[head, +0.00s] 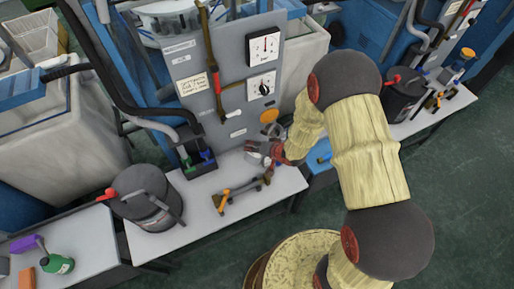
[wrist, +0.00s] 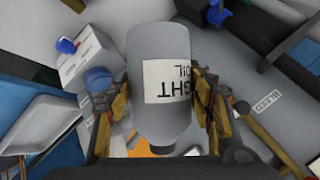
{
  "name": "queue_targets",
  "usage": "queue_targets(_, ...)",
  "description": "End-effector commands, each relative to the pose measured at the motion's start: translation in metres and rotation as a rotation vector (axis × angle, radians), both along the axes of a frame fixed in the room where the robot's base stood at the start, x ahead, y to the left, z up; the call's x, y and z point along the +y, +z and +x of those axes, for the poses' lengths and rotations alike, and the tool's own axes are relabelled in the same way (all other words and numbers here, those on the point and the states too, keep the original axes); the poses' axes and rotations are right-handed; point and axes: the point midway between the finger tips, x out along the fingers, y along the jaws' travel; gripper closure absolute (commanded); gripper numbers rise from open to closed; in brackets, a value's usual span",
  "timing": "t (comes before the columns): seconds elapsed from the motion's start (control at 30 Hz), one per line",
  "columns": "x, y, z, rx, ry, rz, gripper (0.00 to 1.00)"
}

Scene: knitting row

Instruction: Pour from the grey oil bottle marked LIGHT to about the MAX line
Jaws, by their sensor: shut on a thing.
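The grey oil bottle (wrist: 148,45) fills the middle of the wrist view. Its white label (wrist: 165,82) appears upside down there and reads "LIGHT OIL". My gripper (wrist: 160,112) has a finger on each side of the bottle and is shut on it. In the head view my gripper (head: 268,150) is by the front of the grey machine panel (head: 237,70), above the bench, and partly hides the bottle. I cannot make out the MAX line or an oil level in either view.
A black holder (head: 190,160) with green and blue items stands left of my gripper. A dark can (head: 146,198) stands further left on the bench. An orange disc (head: 269,116) is on the panel. A "BLEED" label (wrist: 268,101) shows in the wrist view.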

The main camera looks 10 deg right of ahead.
Motion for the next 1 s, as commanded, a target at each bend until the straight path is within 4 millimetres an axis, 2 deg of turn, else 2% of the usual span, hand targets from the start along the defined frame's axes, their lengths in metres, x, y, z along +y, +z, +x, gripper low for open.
queue_targets(0.5,0.0005,0.0096,0.0003,0.036,0.001,0.033,0.82)
queue_targets(1.0,0.0006,0.0092,-0.0001,0.046,0.001,0.042,0.82)
